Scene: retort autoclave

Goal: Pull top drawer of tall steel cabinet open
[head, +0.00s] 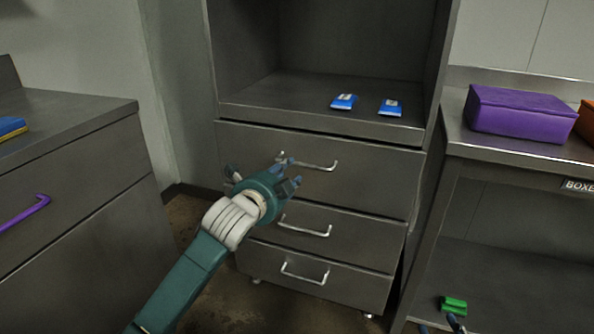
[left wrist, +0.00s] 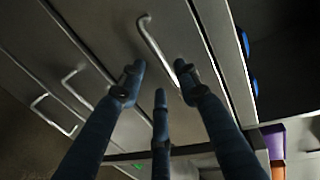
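The tall steel cabinet (head: 320,129) stands in the middle of the head view with several drawers below an open compartment. Its top drawer (head: 375,178) looks shut and has a silver bar handle (head: 318,165). My left gripper (head: 289,172) is at the left end of this handle, with its fingers spread. In the left wrist view the handle (left wrist: 152,38) runs down between the fingertips of my left gripper (left wrist: 160,82), close to the right finger. Contact cannot be told. Only blue fingertips of my right gripper (head: 440,326) show at the bottom right, apart and empty.
Two blue packs (head: 344,101) lie on the cabinet shelf. Lower drawers (head: 340,238) look shut. A steel counter (head: 70,120) stands at left. At right, a bench (head: 520,148) carries a purple box (head: 520,112); a green object (head: 454,305) lies on its lower shelf.

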